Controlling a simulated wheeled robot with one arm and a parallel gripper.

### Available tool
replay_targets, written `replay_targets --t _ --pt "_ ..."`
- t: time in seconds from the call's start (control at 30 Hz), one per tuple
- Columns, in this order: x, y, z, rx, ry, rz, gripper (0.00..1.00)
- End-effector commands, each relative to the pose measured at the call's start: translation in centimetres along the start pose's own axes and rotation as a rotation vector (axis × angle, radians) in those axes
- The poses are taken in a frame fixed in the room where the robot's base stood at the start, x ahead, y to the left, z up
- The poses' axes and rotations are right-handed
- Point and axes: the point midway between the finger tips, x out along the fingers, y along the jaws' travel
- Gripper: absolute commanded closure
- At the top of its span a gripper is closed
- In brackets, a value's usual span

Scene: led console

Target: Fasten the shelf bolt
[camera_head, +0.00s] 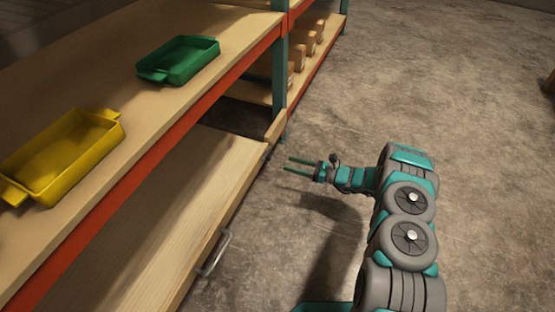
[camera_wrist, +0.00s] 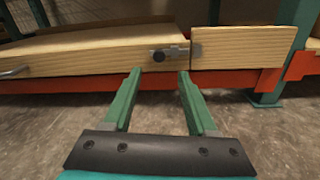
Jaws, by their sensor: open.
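A dark bolt (camera_wrist: 160,56) with a metal slide sits on the front edge of the wooden shelf board (camera_wrist: 95,57), near its right end in the wrist view. A grey metal catch (camera_wrist: 196,50) is on the separate wooden block (camera_wrist: 243,48) to the right. The slide's tip is close to the gap between board and block; I cannot tell whether it enters the catch. My gripper (camera_wrist: 157,74) is open and empty, its green fingers pointing toward the bolt from the front. In the head view my gripper (camera_head: 288,165) hovers beside the board's far end, apart from it.
A metal handle (camera_head: 215,252) is on the board's front edge. A yellow tray (camera_head: 66,160) and a green tray (camera_head: 180,60) stand on the upper shelf (camera_head: 125,95). A teal post (camera_head: 280,75) rises beyond the board.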

Motion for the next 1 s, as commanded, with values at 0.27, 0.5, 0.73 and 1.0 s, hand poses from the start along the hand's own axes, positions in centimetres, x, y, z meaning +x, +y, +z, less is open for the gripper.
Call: replay_targets --t 0.27,0.5,0.73,1.0 --pt "4.3 0.2 0.0 -0.001 0.0 0.005 0.42" --pt "6.7 0.1 0.0 -0.002 0.0 0.004 0.42" --pt "7.0 0.1 0.1 -0.002 0.0 0.003 0.42" --pt "7.0 0.1 0.0 -0.001 0.001 0.003 0.61"
